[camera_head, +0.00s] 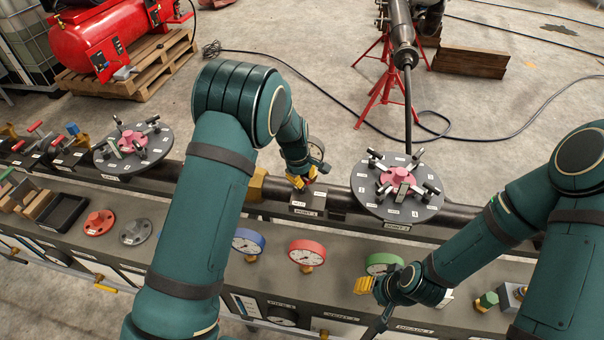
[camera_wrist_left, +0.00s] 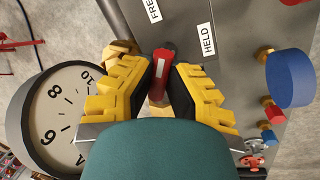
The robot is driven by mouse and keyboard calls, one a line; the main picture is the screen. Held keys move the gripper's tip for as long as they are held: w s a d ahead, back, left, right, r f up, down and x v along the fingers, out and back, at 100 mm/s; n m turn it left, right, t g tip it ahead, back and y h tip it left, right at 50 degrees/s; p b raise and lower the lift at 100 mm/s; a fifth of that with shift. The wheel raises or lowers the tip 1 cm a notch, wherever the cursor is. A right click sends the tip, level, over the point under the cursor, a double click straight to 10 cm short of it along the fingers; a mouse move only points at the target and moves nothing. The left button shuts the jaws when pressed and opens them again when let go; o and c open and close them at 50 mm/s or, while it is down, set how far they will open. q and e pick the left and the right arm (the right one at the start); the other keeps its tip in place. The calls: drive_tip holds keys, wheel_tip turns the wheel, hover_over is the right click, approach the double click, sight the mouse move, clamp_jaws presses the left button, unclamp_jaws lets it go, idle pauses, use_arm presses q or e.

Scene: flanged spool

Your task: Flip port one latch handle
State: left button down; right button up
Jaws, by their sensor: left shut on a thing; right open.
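The latch handle (camera_wrist_left: 163,66), a red grip with a pale patch on a dark stem, stands between the yellow fingers of my left gripper (camera_wrist_left: 160,88) in the left wrist view. The gripper is shut on it. The labels FREE (camera_wrist_left: 152,8) and HELD (camera_wrist_left: 206,38) lie on the grey block beyond and right of the handle. In the head view my left gripper (camera_head: 301,180) is over the small labelled block (camera_head: 306,202) on the pipe and hides the handle. My right gripper (camera_head: 366,286) is open and empty near the green gauge.
A dial gauge (camera_wrist_left: 62,120) stands close beside the left gripper. A round flange with clamps (camera_head: 397,207) is to its right, another (camera_head: 112,159) to its left. Blue (camera_head: 248,241), red (camera_head: 307,255) and green (camera_head: 382,263) gauges line the bench front.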

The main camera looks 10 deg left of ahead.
use_arm(q)
drive_tip(key=n+y+p, duration=0.1)
drive_tip(key=n+p, duration=0.1)
drive_tip(key=n, duration=0.2)
drive_tip(key=shift+s+d, duration=0.1)
drive_tip(key=shift+f+n+y+p, duration=0.15)
drive_tip(key=shift+n+p, duration=0.35)
drive_tip(key=shift+n, duration=0.55)
drive_tip(key=shift+n+y+p, duration=0.15)
drive_tip(key=shift+n+p, duration=0.35)
drive_tip(key=shift+n, duration=0.55)
drive_tip(key=c, duration=0.9)
unclamp_jaws()
drive_tip(key=shift+w, duration=0.2)
drive_tip(key=shift+r, duration=0.55)
wheel_tip(320, 180, up, 11)
drive_tip(key=s, duration=0.2)
drive_tip(key=shift+s+d+f, duration=0.15)
drive_tip(key=shift+d, duration=0.05)
